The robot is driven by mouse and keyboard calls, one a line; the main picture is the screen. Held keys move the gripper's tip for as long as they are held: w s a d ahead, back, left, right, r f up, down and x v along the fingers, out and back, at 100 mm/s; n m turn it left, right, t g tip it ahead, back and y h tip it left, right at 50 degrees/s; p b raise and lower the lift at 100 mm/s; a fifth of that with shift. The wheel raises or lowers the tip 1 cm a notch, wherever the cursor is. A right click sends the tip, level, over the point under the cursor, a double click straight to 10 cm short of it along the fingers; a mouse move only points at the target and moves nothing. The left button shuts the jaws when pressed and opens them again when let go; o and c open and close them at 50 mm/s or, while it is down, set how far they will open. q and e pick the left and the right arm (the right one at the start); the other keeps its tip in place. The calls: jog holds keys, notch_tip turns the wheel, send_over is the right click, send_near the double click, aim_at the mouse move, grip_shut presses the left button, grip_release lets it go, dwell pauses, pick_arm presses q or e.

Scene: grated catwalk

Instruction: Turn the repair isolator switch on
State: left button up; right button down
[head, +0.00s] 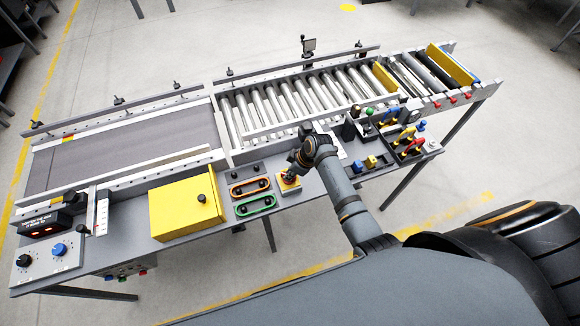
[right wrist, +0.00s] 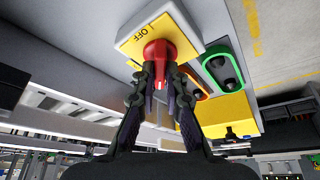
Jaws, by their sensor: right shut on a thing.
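In the head view the yellow box (head: 288,186) sits on the grey bench, partly hidden under my right gripper (head: 296,166). My right gripper (right wrist: 160,78) is shut on the red knob, one finger on each side of it. My left gripper is not in view.
Orange (head: 250,187) and green (head: 255,205) oval frames lie left of the switch. A yellow box with a black knob (head: 187,207) stands further left. Blue and yellow small parts (head: 371,162) lie to the right. A roller conveyor (head: 290,103) runs behind.

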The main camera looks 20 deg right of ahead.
jog(key=m+p, duration=0.1)
jog(key=m, duration=0.1)
jog(key=m+h+p, duration=0.1)
jog(key=p, duration=0.1)
jog(key=m+t+p, duration=0.1)
jog(key=m+p, duration=0.1)
jog(key=shift+s+a+r+m+h, duration=0.1)
jog(key=shift+a+r+m+h, duration=0.1)
jog(key=shift+r+m+h, duration=0.1)
jog(key=shift+f+m+h+p, duration=0.15)
jog(key=shift+m+h+p, duration=0.25)
jog(key=shift+m+p, duration=0.5)
jog(key=shift+f+m+t+h, duration=0.1)
jog(key=shift+m+t+h, duration=0.3)
jog(key=shift+m, duration=0.8)
jog(key=c, duration=1.4)
grip_release()
jog(key=shift+f, duration=0.1)
